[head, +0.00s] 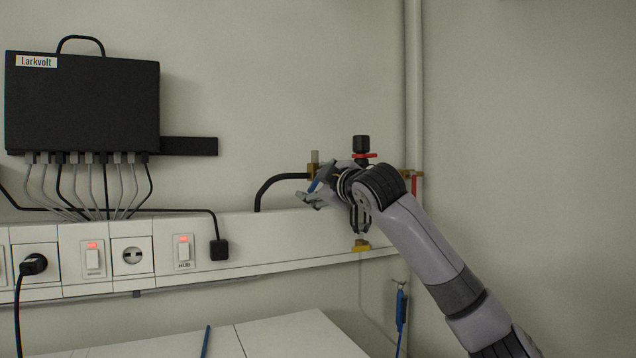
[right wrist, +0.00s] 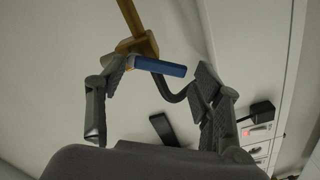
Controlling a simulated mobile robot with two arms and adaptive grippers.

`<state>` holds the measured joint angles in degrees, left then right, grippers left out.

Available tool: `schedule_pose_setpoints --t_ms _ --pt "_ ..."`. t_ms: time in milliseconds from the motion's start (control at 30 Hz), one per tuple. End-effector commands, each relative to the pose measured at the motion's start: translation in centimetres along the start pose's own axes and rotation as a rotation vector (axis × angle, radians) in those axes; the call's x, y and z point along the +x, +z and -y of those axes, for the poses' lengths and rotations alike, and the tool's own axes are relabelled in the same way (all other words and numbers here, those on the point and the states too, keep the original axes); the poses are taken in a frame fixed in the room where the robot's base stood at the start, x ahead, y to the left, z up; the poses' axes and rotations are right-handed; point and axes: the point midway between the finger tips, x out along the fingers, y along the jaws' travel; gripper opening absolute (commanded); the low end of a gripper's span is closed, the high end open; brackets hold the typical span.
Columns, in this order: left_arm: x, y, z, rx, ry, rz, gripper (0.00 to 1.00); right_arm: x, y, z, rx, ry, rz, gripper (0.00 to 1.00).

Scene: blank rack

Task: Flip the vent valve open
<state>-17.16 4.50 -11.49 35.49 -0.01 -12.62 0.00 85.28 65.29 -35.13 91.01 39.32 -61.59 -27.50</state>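The valve with the blue lever shows in the right wrist view: a brass body (right wrist: 140,45) on a brass pipe, with the blue lever (right wrist: 160,67) sticking out to the right. In the head view only a bit of the blue lever (head: 320,181) shows, at my right gripper's fingers; the arm hides part of the valve. My right gripper (head: 316,189) is open at the wall. In the right wrist view its fingers (right wrist: 160,80) stand wide apart on both sides of the lever, the left one close to the brass body. I cannot tell whether it touches. My left gripper is not in view.
A black cap over a red ring (head: 365,155) stands just behind my right wrist. A black hose (head: 270,187) runs left of the valve. A white trunking with switches (head: 184,249) lies below, and a black Larkvolt box (head: 82,105) hangs at left. The right wall is bare.

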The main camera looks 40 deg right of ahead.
Motion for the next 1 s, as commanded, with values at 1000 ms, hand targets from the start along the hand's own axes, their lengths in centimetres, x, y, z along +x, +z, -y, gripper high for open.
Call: schedule_pose_setpoints --t_ms 1000 --pt "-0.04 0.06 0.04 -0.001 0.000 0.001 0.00 -0.05 0.23 -0.14 -0.101 0.004 -0.002 0.18"
